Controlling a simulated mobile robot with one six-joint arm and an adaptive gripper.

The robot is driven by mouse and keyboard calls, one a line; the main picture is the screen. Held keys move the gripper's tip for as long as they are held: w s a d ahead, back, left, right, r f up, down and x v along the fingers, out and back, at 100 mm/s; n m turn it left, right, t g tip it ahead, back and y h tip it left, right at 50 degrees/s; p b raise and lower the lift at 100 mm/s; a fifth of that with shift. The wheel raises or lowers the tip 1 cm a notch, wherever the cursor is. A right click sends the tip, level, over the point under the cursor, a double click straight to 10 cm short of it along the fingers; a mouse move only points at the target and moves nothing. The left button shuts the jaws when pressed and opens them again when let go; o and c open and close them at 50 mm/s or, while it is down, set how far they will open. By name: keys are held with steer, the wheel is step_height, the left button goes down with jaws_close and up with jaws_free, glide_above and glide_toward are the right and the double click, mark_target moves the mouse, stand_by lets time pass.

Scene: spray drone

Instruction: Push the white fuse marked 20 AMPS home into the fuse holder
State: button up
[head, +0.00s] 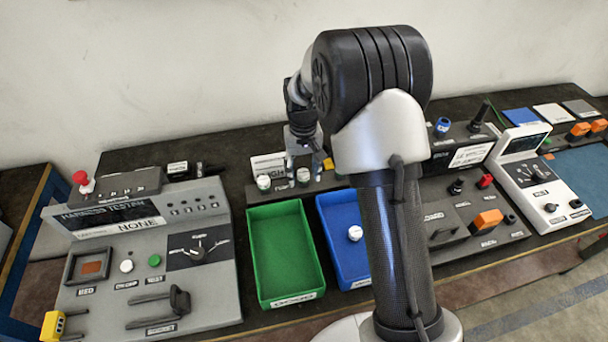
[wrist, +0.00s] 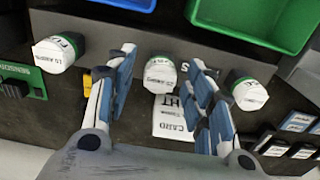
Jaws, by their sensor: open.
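Three white-capped fuses stand in a row on a dark grey holder strip (wrist: 110,38) in the wrist view: a left one (wrist: 54,53), a middle one (wrist: 160,74) and a right one (wrist: 249,93). Their printed ratings are too small to read surely, so I cannot tell which is the 20 AMPS. My gripper (wrist: 162,60) is open, with its blue-padded fingers on either side of the middle fuse, apart from it as far as I can tell. In the head view my gripper (head: 303,158) is above the strip, close to a fuse (head: 303,176); another fuse (head: 263,182) stands to the left.
A green bin (head: 284,255) and a blue bin (head: 340,245) lie in front of the strip; the blue one holds a white-topped piece (head: 355,233). A harness tester (head: 150,260) stands at the left. White cards (head: 268,163) stand behind the strip. My arm hides part of the bench.

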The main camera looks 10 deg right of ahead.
mark_target(304, 173)
steer(key=shift+c, duration=0.3)
jaws_close()
stand_by(0.6)
steer(key=shift+r, duration=0.15)
steer(key=shift+r+p, duration=2.55)
steer(key=shift+r, duration=0.35)
steer(key=shift+s, duration=0.15)
